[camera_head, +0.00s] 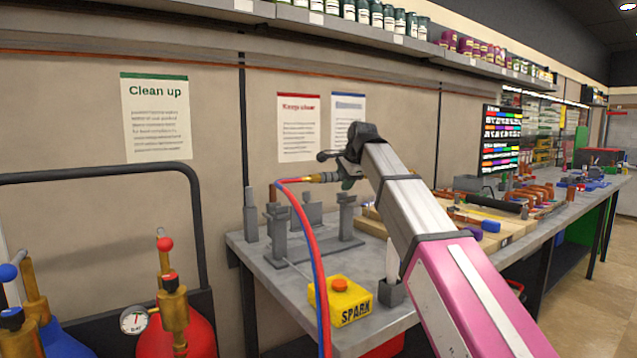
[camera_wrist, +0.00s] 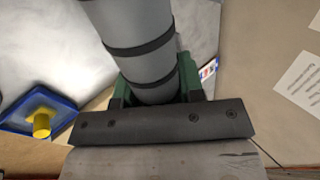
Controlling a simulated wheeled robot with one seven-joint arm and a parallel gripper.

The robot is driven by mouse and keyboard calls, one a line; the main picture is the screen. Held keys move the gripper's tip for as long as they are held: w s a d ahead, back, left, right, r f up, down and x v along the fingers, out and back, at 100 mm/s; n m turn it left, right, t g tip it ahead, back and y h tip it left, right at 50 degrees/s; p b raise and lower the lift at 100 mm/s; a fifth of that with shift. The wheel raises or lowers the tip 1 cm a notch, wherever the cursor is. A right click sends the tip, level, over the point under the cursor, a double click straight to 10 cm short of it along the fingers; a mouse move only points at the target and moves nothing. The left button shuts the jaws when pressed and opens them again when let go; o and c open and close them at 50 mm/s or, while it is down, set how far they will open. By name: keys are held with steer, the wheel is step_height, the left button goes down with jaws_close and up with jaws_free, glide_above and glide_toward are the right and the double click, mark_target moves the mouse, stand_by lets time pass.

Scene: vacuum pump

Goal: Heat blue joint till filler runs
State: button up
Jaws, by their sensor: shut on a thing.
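My gripper (camera_head: 350,172) is at the end of my raised arm, above the near end of the workbench. In the wrist view its green jaws (camera_wrist: 187,80) are shut around a grey cylindrical torch handle (camera_wrist: 135,35) with dark bands. In the head view the torch's brass end (camera_head: 322,177) points left, and a red hose (camera_head: 313,235) and a blue hose (camera_head: 318,275) hang from it. No flame shows. A blue piece (camera_head: 490,226) lies on the bench to the right; I cannot tell whether it is the blue joint. The torch tip is hidden or unclear.
A grey stand with posts (camera_head: 345,218) and a yellow SPARK box (camera_head: 342,303) are on the bench (camera_head: 265,262). Red (camera_head: 195,335) and blue (camera_head: 65,335) gas bottles stand at left. Copper parts crowd the bench farther right. The wrist view shows a blue tray (camera_wrist: 20,122).

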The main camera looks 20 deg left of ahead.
steer(key=w+d+m, duration=0.1)
steer(key=w+d, duration=0.8)
steer(key=d, duration=0.4)
step_height(320, 180, down, 11)
steer(key=shift+s+f+h, duration=0.15)
steer(key=shift+f+h, duration=0.05)
steer(key=shift+h, duration=0.1)
stand_by(0.5)
stand_by(5.4)
